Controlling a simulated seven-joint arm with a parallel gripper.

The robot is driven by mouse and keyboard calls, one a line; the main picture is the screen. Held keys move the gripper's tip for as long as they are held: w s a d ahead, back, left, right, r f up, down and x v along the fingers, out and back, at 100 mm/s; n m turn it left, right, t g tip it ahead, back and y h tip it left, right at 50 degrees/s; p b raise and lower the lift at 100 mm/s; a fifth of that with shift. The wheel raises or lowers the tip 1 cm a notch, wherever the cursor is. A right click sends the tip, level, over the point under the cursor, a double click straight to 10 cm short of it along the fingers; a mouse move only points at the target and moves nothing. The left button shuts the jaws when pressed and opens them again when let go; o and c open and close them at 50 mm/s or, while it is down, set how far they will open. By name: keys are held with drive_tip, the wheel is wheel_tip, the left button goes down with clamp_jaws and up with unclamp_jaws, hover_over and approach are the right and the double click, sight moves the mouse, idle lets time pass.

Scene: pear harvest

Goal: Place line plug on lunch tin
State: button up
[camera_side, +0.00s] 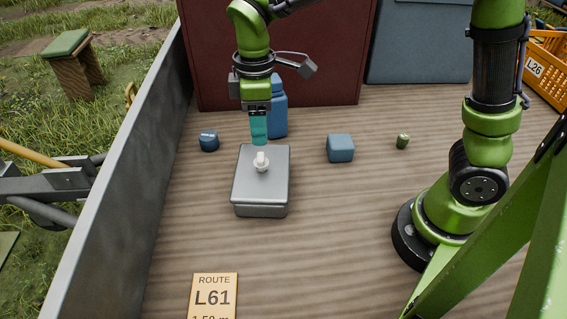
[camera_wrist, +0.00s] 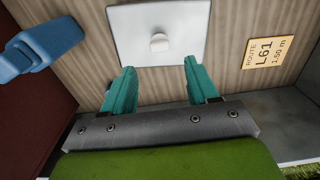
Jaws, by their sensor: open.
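The lunch tin (camera_side: 260,200) is a grey metal box with a flat lid, sitting on the wooden bed; it also shows in the wrist view (camera_wrist: 130,45). The line plug (camera_side: 261,161) is a small white piece standing on the tin's lid; it shows in the wrist view (camera_wrist: 159,42) from above, near the middle of the lid. My gripper (camera_side: 259,140) is behind and just above the plug in the side view. In the wrist view my gripper (camera_wrist: 156,78) has its two teal fingers spread wide, with nothing between them and the plug beyond their tips.
A blue bottle (camera_side: 279,115) stands close behind my gripper. A dark blue round item (camera_side: 209,142), a blue block (camera_side: 340,149) and a small green item (camera_side: 403,141) lie around the tin. A route card (camera_side: 213,296) lies in front. The bed's grey wall (camera_side: 125,150) rises at left.

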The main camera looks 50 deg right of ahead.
drive_tip(key=s+d+r+m+t+y, duration=0.1)
drive_tip(key=s+d+r+m+t, duration=0.2)
drive_tip(key=s+m, duration=0.3)
drive_tip(key=s+d+r+m+t+y, duration=0.1)
drive_tip(key=s+d+r+m+t, duration=0.3)
drive_tip(key=s+d+m, duration=0.2)
drive_tip(key=shift+s+r+m, duration=0.15)
drive_tip(key=shift+s+m, duration=0.3)
drive_tip(key=shift+m, duration=0.15)
